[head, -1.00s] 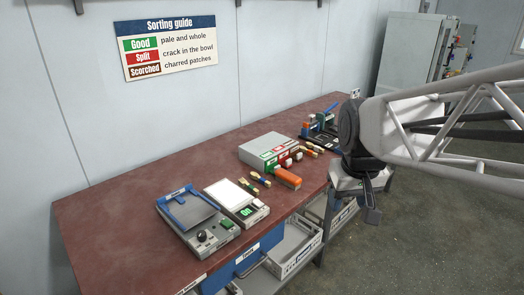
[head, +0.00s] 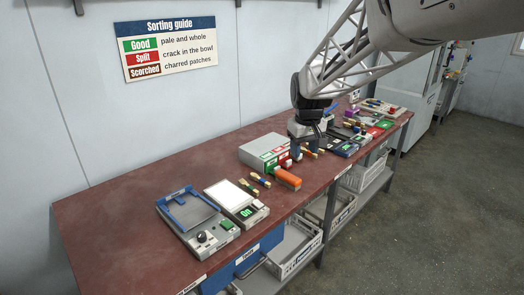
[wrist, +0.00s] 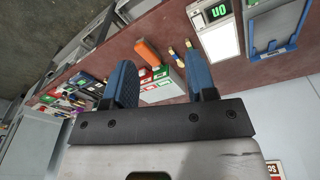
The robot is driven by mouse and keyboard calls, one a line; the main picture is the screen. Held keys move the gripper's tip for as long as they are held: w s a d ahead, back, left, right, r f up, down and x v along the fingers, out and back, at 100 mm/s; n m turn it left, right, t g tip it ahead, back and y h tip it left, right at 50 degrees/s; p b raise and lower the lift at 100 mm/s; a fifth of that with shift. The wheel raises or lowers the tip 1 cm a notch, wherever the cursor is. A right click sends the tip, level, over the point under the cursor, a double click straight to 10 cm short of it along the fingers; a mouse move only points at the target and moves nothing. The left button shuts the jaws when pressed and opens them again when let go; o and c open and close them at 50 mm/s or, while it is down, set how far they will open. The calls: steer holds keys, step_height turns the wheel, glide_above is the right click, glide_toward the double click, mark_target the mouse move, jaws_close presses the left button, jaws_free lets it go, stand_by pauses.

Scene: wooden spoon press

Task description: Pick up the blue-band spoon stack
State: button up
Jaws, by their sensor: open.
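Two small spoon stacks lie side by side on the red-brown bench, left of the orange block. The far one (head: 260,181) seems to carry a dark blue band, but it is too small to be sure; the near one is (head: 254,191). Both also show in the wrist view, as one stack (wrist: 175,56) and another (wrist: 188,45). More wooden pieces lie near my gripper (head: 308,155), partly hidden by it. My gripper is open and empty, above the bench just right of the grey box, apart from the two stacks. Its blue fingers (wrist: 160,68) show in the wrist view.
A grey box (head: 262,148) with green, red and dark labels stands behind the orange block (head: 287,179). A lit panel device (head: 236,198) and a blue-framed scale (head: 190,212) stand at left. Other devices crowd the right. The bench's back left is clear.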

steer(key=w+a+f+n, duration=0.1)
steer(key=w+a+f, duration=0.25)
steer(key=w, duration=0.45)
steer(key=w+a+f+n, duration=0.1)
steer(key=w+a+f, duration=0.1)
steer(key=w+f, duration=0.45)
steer(key=n+g, duration=0.1)
steer(key=n, duration=0.2)
glide_above(260, 178)
step_height(260, 178, down, 14)
steer(key=shift+r, duration=0.25)
steer(key=shift+w+a+f, duration=0.1)
steer(key=shift+w+f, duration=0.15)
steer(key=shift+f, duration=0.15)
steer(key=shift+f, duration=1.3)
steer(key=shift+s+f, duration=0.1)
steer(key=shift+f, duration=2.5)
